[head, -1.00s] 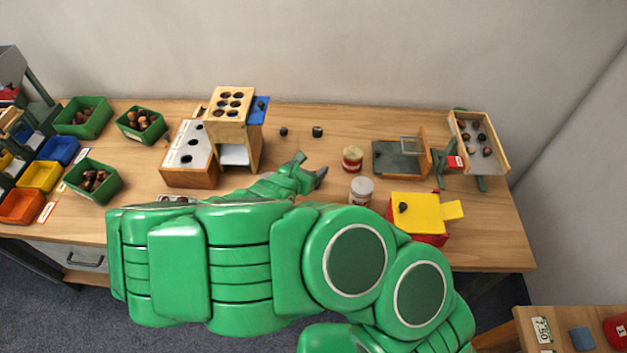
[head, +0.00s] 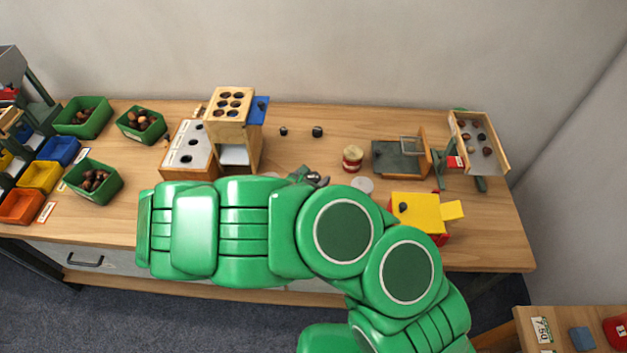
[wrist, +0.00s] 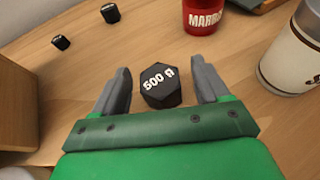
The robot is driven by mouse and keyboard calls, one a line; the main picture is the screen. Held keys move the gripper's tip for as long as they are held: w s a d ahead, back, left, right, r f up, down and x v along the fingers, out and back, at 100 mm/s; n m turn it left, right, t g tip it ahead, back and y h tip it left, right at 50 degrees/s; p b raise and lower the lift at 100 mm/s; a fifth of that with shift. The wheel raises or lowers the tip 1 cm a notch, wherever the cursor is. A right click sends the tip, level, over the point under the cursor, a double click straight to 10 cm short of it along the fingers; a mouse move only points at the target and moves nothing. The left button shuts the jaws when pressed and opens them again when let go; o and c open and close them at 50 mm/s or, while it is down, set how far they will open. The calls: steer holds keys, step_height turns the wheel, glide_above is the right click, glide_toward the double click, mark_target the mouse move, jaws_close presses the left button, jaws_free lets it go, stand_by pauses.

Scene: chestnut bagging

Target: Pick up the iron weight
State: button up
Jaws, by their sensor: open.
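The iron weight (wrist: 160,86) is a black hexagonal block marked "500 g", standing on the wooden table in the wrist view. My gripper (wrist: 162,85) is open, with one grey finger on each side of the weight. Small gaps show between the fingers and the weight, so it is not gripped. In the head view my gripper (head: 314,178) is mostly hidden behind my green arm, and I cannot clearly make out the weight there.
Two smaller black weights (wrist: 110,13) (wrist: 61,42) stand farther back. A red-labelled tin (wrist: 204,17) is behind the weight, and a white-lidded jar (wrist: 292,55) is close on the right. A wooden dispenser (head: 232,110) stands left; a yellow-topped red box (head: 422,211) is right.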

steer(key=shift+w+d+f, duration=0.25)
steer(key=shift+w+f, duration=0.05)
steer(key=shift+w, duration=0.3)
jaws_close()
